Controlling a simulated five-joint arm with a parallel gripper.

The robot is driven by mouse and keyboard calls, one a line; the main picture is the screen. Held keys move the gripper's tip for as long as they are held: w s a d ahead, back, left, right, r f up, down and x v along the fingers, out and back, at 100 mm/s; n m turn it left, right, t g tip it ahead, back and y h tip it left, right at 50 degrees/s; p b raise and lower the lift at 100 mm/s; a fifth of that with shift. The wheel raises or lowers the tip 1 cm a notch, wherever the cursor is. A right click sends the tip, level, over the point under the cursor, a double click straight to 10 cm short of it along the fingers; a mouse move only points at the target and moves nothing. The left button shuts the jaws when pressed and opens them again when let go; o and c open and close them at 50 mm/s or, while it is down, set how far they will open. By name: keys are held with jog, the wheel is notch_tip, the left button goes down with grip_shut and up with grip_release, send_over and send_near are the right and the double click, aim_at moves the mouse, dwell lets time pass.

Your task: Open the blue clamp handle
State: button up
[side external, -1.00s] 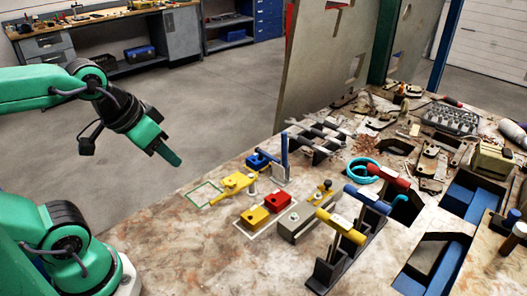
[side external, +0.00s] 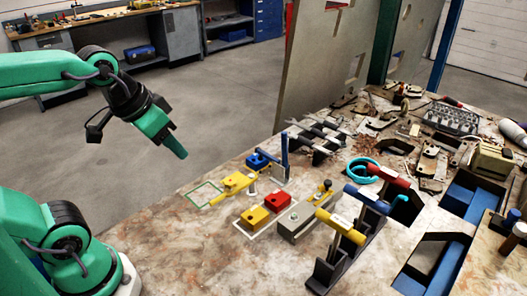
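The blue clamp handle (side external: 284,152) stands upright at the left-middle of the bench, beside a low blue block (side external: 257,160). My gripper (side external: 178,152) hangs in the air to the left of the clamp, over the floor side of the bench edge, pointing down and right. It is well apart from the handle and touches nothing that I can see. Only one green finger shows clearly, so its opening is hidden.
A yellow clamp (side external: 235,184), a yellow block (side external: 255,217) and a red block (side external: 278,200) lie in front of the blue handle. Tools with yellow, blue and red grips stand in a dark rack (side external: 328,272) to the right. A grey panel (side external: 325,75) rises behind.

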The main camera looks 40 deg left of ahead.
jog(key=w+r+g, duration=0.1)
jog(key=w+r, duration=0.2)
jog(key=w, duration=0.5)
jog(key=m+g, duration=0.2)
jog(key=g, duration=0.2)
send_over(284, 148)
jog(key=a, duration=0.1)
notch_tip(284, 148, down, 9)
jog(key=shift+a+f, duration=0.1)
jog(key=shift+a, duration=0.05)
jog(key=shift+w+f, duration=0.4)
jog(key=shift+s+d+f, duration=0.1)
jog(key=shift+d+f, duration=0.1)
jog(key=shift+f, duration=1.75)
jog(key=shift+d+f, duration=0.15)
jog(key=shift+f, duration=1.8)
